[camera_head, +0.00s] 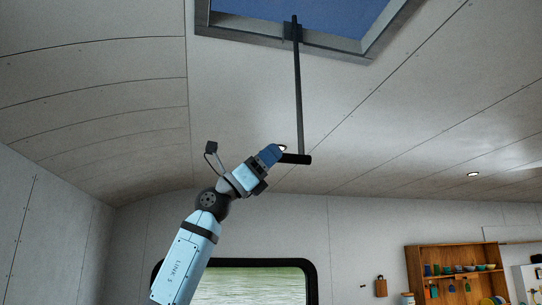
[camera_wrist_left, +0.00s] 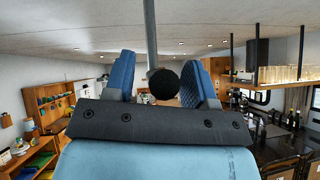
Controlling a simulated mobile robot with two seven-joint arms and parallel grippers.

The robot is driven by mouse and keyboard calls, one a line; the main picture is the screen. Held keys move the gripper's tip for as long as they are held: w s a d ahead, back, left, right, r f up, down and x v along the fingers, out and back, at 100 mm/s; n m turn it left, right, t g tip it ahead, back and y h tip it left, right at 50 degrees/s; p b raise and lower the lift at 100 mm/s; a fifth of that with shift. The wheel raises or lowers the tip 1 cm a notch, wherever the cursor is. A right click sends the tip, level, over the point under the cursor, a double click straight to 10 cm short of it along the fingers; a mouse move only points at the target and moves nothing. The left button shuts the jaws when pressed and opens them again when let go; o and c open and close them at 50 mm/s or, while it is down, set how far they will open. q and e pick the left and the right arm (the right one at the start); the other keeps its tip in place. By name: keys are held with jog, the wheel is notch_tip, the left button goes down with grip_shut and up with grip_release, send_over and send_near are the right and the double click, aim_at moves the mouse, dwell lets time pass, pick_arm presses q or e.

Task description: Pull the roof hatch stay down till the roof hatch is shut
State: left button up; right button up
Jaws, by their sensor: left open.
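The roof hatch (camera_head: 335,43) is at the top of the head view, a grey frame around blue; its upper part is cut off. The roof hatch stay (camera_head: 298,95) is a thin dark rod hanging from a bracket at the frame, with a short black grip (camera_head: 296,158) across its lower end. My left gripper (camera_head: 275,153) is at the left end of this grip. In the left wrist view its blue fingers (camera_wrist_left: 162,80) are apart, and the grip's round black end (camera_wrist_left: 164,84) appears between them, with the rod rising behind. Contact cannot be told. My right gripper is not in view.
The ceiling around the stay is clear, with small lamps (camera_head: 473,174). Below are a window (camera_head: 314,285) and a wooden wall shelf (camera_head: 415,262) at the right. The left wrist view shows a hanging rack (camera_wrist_left: 270,75) and a dark table with bottles at the right.

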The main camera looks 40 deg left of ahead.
pick_arm(q)
jog(key=b+v, duration=0.4)
jog(key=v, duration=0.9)
jog(key=shift+b, duration=0.3)
jog(key=shift+a, duration=0.1)
